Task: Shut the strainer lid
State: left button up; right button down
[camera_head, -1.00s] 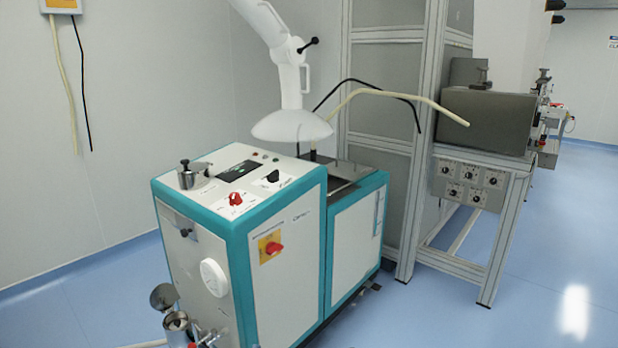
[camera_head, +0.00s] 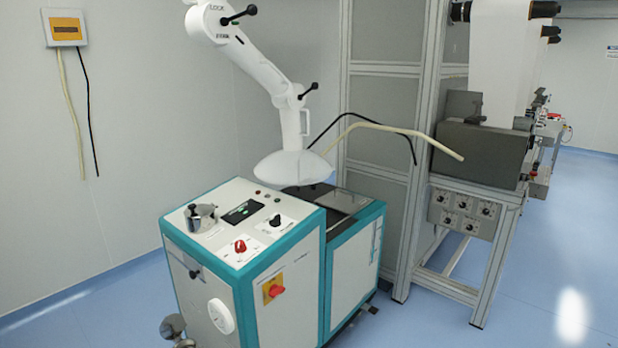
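A small round metal lid (camera_head: 172,326) shows at the bottom edge, in front of the machine's lower left side. It stands tilted up, apparently open. The metal body under it, likely the strainer (camera_head: 186,343), is mostly cut off by the frame's edge. A metal pot-like fitting (camera_head: 201,217) with a knob sits on top of the teal and white machine (camera_head: 285,300). Neither of my grippers is in view.
A white jointed extraction arm with a hood (camera_head: 293,168) hangs over the machine. A grey metal frame (camera_head: 408,230) with a control panel (camera_head: 464,213) stands right. Blue floor (camera_head: 420,325) is free in front of it.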

aim_at(173, 326)
jog(key=k+j, duration=0.25)
jog(key=k+j+u, duration=0.1)
jog(key=j, duration=0.3)
jog(key=k+j, duration=0.15)
jog(key=j, duration=0.3)
jog(key=k+j+u, duration=0.15)
jog(key=j, duration=0.3)
jog(key=i+j+u, duration=0.1)
jog(key=i+j, duration=0.35)
jog(key=i, duration=0.15)
jog(key=i+j+u, duration=0.15)
jog(key=i+j, duration=0.3)
jog(key=i, duration=0.5)
